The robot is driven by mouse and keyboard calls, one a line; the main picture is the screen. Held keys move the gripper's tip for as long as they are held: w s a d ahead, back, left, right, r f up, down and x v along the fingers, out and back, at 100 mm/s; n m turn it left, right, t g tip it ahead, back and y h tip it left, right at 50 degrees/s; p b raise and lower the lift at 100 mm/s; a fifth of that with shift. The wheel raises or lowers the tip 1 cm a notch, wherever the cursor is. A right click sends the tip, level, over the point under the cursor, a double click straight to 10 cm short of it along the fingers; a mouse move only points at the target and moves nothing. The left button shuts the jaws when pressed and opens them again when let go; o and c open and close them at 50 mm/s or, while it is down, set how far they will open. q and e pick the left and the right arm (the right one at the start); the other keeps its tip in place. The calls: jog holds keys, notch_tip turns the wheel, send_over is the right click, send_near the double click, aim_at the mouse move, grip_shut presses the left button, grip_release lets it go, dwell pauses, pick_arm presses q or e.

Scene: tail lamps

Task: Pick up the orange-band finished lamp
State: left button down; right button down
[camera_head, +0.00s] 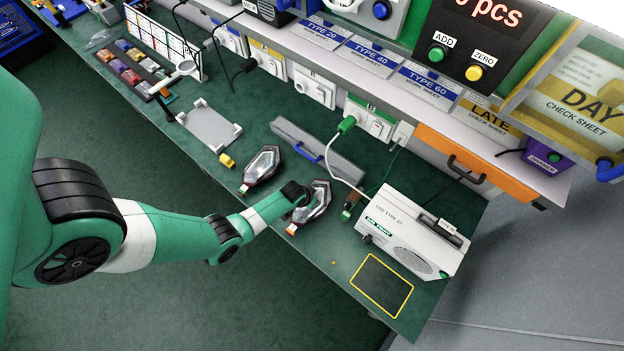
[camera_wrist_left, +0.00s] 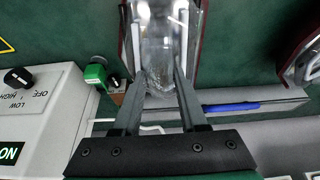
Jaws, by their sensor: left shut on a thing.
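A tail lamp (camera_head: 316,204) with a clear lens and dark red edge is at my left gripper (camera_head: 298,194) on the green bench. A small orange piece (camera_head: 292,229) shows at its lower end. In the left wrist view the fingers of my left gripper (camera_wrist_left: 161,75) are shut on the lamp's clear body (camera_wrist_left: 163,40), one on each side. I cannot tell whether the lamp is lifted off the bench. A second similar lamp (camera_head: 262,165) lies to its left, apart from the gripper; it partly shows in the wrist view (camera_wrist_left: 306,60). My right gripper is out of view.
A white tester box (camera_head: 410,235) stands right of the held lamp, with a green connector (camera_head: 347,210) beside it. A grey bar with a blue handle (camera_head: 308,152) lies behind the lamps. A yellow-outlined dark pad (camera_head: 382,285) is bare at the bench's near end.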

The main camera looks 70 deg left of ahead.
pick_arm(q)
jog(key=shift+r, duration=0.1)
jog(key=r+p, duration=0.1)
jog(key=r, duration=0.1)
jog(key=s+r+p, duration=0.1)
jog(key=r+p, duration=0.1)
jog(key=r, duration=0.1)
jog(key=shift+r, duration=0.1)
jog(key=s+r+p, duration=0.7)
jog(key=s+p, duration=0.1)
jog(key=s, duration=0.5)
jog(key=shift+d+r, duration=0.3)
jog(key=shift+r, duration=0.05)
